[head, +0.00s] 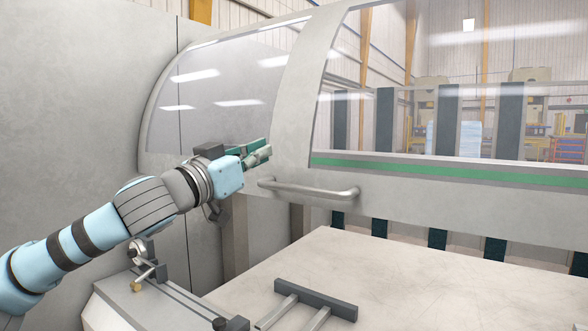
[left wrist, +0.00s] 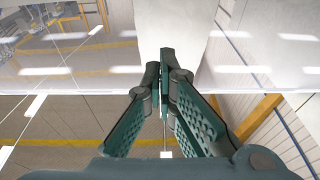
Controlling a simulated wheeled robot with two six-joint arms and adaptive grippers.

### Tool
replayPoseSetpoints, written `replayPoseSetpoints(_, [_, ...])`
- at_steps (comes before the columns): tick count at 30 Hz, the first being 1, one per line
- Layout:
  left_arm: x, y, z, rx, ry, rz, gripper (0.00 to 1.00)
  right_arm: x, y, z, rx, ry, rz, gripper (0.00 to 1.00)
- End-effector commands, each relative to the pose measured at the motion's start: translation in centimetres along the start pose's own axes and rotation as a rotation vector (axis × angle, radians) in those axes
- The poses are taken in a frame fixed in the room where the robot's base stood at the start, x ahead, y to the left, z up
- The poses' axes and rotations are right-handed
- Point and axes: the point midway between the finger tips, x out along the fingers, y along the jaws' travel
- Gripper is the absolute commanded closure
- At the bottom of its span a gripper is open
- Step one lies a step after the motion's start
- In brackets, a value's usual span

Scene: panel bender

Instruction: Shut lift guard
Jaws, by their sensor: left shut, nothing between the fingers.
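The lift guard (head: 292,100) is a light grey frame with curved clear windows. It stands raised over the machine's pale table, and a gap shows under its lower edge. A grey bar handle (head: 310,190) runs along its lower front. My left gripper (head: 268,151) is shut and empty, just above and left of the handle's left end, in front of the frame. In the left wrist view its green fingers (left wrist: 165,85) are together, with the guard's pale frame (left wrist: 190,30) and clear panes beyond. Whether they touch the guard cannot be told. My right gripper is not in view.
The pale table (head: 420,285) below the guard is mostly bare. A dark bar with two rods (head: 315,299) lies at its front. A rail with a clamp (head: 150,275) stands at the lower left. A grey wall panel (head: 80,110) is on the left.

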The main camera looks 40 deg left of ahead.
Motion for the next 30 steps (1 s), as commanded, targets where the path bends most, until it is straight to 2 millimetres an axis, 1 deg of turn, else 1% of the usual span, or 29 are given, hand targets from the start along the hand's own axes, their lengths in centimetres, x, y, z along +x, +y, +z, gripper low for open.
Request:
replayPoseSetpoints(1, [0.6,0.1,-0.5,0.003,-0.003,0.002,1.00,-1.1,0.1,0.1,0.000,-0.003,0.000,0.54])
replayPoseSetpoints(3, [1.4,0.2,-0.9,0.002,-0.004,0.004,1.00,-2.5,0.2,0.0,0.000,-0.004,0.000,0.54])
replayPoseSetpoints(12, [5.0,0.2,-1.4,0.000,-0.005,0.007,1.00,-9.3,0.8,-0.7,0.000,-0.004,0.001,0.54])
replayPoseSetpoints(15, [6.1,-0.1,-1.5,-0.004,-0.002,0.003,1.00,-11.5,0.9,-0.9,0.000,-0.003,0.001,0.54])
replayPoseSetpoints(16, [6.4,-0.1,-1.5,0.052,-0.002,0.003,1.00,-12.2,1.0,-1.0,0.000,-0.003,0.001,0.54])
replayPoseSetpoints(17, [6.7,-0.2,-1.5,0.154,-0.003,0.002,1.00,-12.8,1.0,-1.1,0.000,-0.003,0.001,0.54])
replayPoseSetpoints(18, [7.1,-0.3,-1.5,0.308,-0.004,-0.001,1.00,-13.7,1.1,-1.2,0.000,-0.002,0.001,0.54])
replayPoseSetpoints(19, [7.4,-0.4,-1.1,0.398,-0.023,-0.006,1.00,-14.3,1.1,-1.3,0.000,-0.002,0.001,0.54])
replayPoseSetpoints(20, [7.7,-1.4,0.3,0.443,-0.062,-0.026,1.00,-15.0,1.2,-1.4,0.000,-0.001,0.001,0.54])
replayPoseSetpoints(21, [7.7,-3.1,2.5,0.470,-0.117,-0.067,1.00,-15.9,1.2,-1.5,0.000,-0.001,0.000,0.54])
replayPoseSetpoints(23, [7.6,-5.4,2.9,0.483,-0.140,-0.139,1.00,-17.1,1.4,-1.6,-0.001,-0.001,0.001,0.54])
replayPoseSetpoints(24, [7.4,-7.3,3.0,0.492,-0.153,-0.201,1.00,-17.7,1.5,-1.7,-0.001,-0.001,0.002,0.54])
replayPoseSetpoints(25, [7.1,-7.4,4.3,0.506,-0.152,-0.210,1.00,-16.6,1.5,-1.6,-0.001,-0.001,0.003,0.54])
replayPoseSetpoints(27, [6.7,-6.4,5.8,0.505,-0.145,-0.190,1.00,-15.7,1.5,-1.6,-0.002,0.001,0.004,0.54])
replayPoseSetpoints(30, [6.4,-6.1,6.8,0.500,-0.131,-0.186,1.00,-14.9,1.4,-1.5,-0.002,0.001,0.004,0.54])
